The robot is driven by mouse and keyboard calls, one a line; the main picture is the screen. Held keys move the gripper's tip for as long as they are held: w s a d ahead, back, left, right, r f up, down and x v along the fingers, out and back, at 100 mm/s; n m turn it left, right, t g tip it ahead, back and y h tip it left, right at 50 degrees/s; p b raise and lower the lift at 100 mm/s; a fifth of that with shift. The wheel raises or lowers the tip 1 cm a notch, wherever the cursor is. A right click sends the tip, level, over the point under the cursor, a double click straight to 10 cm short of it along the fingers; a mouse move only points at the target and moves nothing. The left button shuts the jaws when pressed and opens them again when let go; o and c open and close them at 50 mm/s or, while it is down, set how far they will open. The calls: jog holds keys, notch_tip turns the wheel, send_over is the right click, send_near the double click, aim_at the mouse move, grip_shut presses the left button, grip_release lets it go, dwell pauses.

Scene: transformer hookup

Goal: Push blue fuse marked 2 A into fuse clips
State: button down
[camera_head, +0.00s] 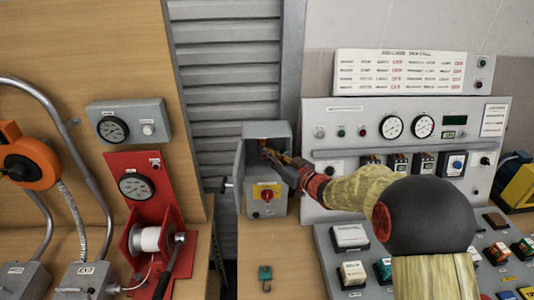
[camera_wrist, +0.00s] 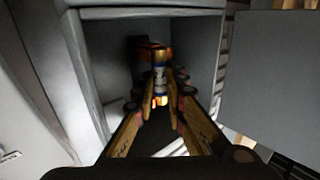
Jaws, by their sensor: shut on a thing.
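My gripper (camera_wrist: 160,98) is shut on the blue fuse (camera_wrist: 160,76), which has a blue band and brass-coloured end caps in the wrist view. The fuse stands upright inside the open grey box (camera_wrist: 90,60). Orange-brown parts, likely the fuse clips (camera_wrist: 148,53), show behind the fuse's upper end. I cannot tell whether the fuse touches or sits in them. The marking on the fuse is too small to read. In the head view my gripper (camera_head: 270,154) reaches into the grey box (camera_head: 265,130) from the right, and the fuse is hidden there.
The box door (camera_head: 239,165) hangs open on the left. A red rotary switch (camera_head: 266,194) on a yellow plate is below the opening. The meter panel (camera_head: 400,110) stands close on the right. A red winch unit (camera_head: 150,190) is on the left.

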jog(key=shift+d+r, duration=0.15)
jog(key=shift+r, duration=0.1)
jog(key=shift+s+d, duration=0.15)
jog(key=shift+s, duration=0.55)
jog(key=shift+s+f, duration=0.15)
jog(key=shift+s, duration=0.2)
jog(key=shift+a+f, duration=0.1)
jog(key=shift+a, duration=0.2)
jog(key=shift+w, duration=0.95)
dwell(0.9)
jog(key=shift+d+p, duration=0.2)
jog(key=shift+p, duration=0.15)
dwell(1.2)
